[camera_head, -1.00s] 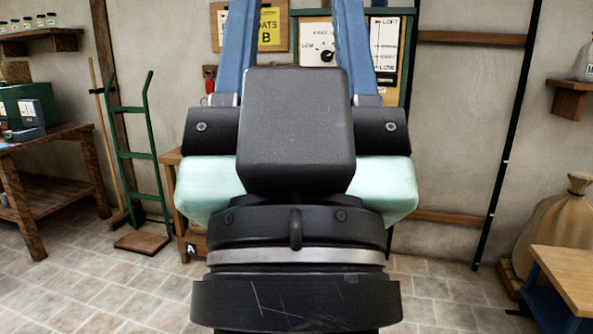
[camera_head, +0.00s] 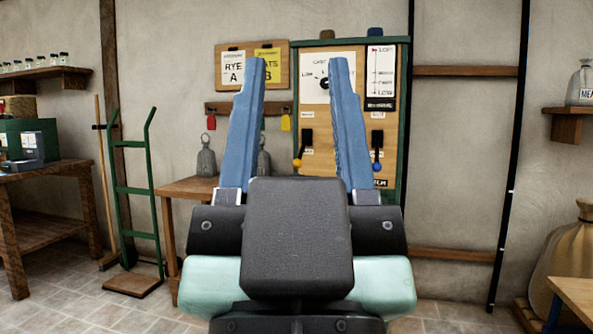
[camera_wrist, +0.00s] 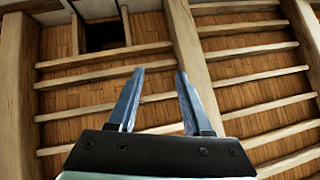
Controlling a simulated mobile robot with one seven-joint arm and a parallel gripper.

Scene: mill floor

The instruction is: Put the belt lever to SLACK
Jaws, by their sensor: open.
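A control panel (camera_head: 402,110) with a green frame hangs on the back wall. On its wooden face is a lever with a yellow-orange knob (camera_head: 297,163). To its right is a lever with a blue knob (camera_head: 377,167). Both knobs hang low, below dark slots. The small labels by the levers are too small to read, so I cannot tell which is the belt lever. My gripper (camera_head: 297,62) is open and empty, its blue fingers pointing up in front of the panel and partly covering it. In the wrist view my gripper (camera_wrist: 160,72) shows against the ceiling beams.
A wooden table (camera_head: 190,187) stands below the panel's left side, with grey weights (camera_head: 206,158) near it. A green hand truck (camera_head: 137,188) leans at the left, near a workbench (camera_head: 45,170). A sack (camera_head: 570,255) and a table corner (camera_head: 575,298) are at right.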

